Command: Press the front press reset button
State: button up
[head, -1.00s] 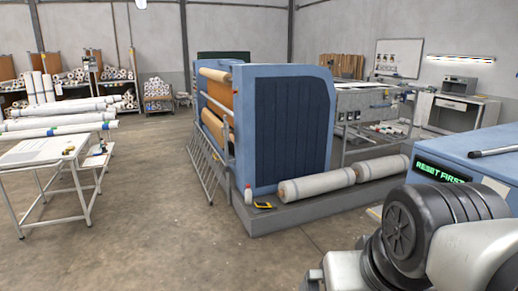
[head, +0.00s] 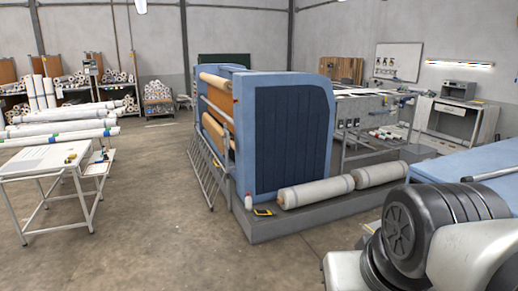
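The calender press (head: 292,135) is a large blue machine with a dark ribbed end panel, standing on a grey plinth in the middle of the head view. Fabric rolls (head: 214,130) show on its left side behind a metal guard (head: 208,172). I cannot make out a reset button on it. A second blue housing (head: 465,165) shows at the right edge, partly hidden by my arm. My arm links fill the lower right corner. My gripper is not in view.
Two wrapped rolls (head: 316,191) and a small yellow item (head: 263,212) lie on the plinth, with a white bottle (head: 248,202) nearby. A white table (head: 45,163) stands at left. The floor (head: 150,220) between table and press is clear.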

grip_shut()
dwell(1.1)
